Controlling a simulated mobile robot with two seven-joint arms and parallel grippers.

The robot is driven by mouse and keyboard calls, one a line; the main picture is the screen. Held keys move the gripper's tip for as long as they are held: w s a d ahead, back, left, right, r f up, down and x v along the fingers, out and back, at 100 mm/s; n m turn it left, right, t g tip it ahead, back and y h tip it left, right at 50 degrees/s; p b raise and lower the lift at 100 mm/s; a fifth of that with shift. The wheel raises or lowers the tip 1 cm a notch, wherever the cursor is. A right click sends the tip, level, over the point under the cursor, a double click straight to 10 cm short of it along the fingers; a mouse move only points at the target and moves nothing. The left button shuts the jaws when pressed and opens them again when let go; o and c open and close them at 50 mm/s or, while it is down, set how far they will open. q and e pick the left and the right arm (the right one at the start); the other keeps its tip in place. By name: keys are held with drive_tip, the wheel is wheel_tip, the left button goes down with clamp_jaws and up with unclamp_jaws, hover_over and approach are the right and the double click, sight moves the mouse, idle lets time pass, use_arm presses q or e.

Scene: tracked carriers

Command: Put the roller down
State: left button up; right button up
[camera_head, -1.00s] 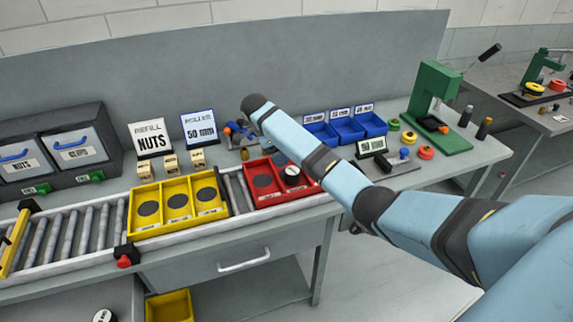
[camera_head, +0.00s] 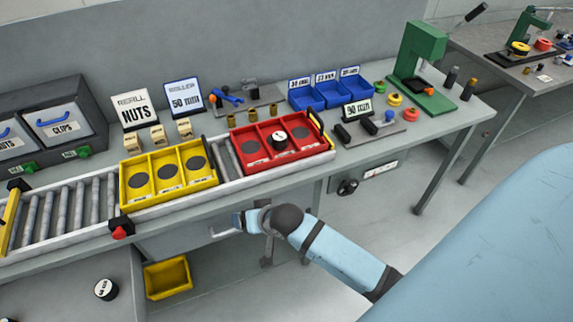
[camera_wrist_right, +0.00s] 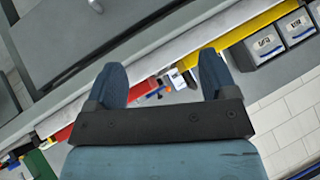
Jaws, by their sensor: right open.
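A short black roller with a white top (camera_head: 279,138) stands in the middle compartment of the red tray (camera_head: 262,160). Two dark cylinders (camera_head: 342,133) that may be rollers lie on a grey plate right of the tray. My right gripper (camera_head: 240,221) is low in front of the bench by the drawer handle, below and apart from the trays. The right wrist view shows its two blue fingers (camera_wrist_right: 163,82) spread with nothing held between them. My left gripper is not in view.
A yellow tray (camera_head: 140,207) sits on the roller conveyor (camera_head: 75,215), left of the red one. Signs, blue bins (camera_head: 335,93) and a green press (camera_head: 418,60) stand behind. A yellow bin (camera_head: 167,280) and a low grey surface with a white-topped disc (camera_head: 105,289) are below.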

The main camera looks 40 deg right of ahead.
drive_tip(key=s+f+n+t, duration=0.1)
drive_tip(key=s+f+n, duration=0.2)
drive_tip(key=s, duration=0.5)
drive_tip(key=s+a+f+n+y, duration=0.1)
drive_tip(key=s+f+n, duration=0.2)
drive_tip(key=s, duration=0.5)
drive_tip(key=shift+s+n+t, duration=0.15)
drive_tip(key=shift+n+t, duration=0.25)
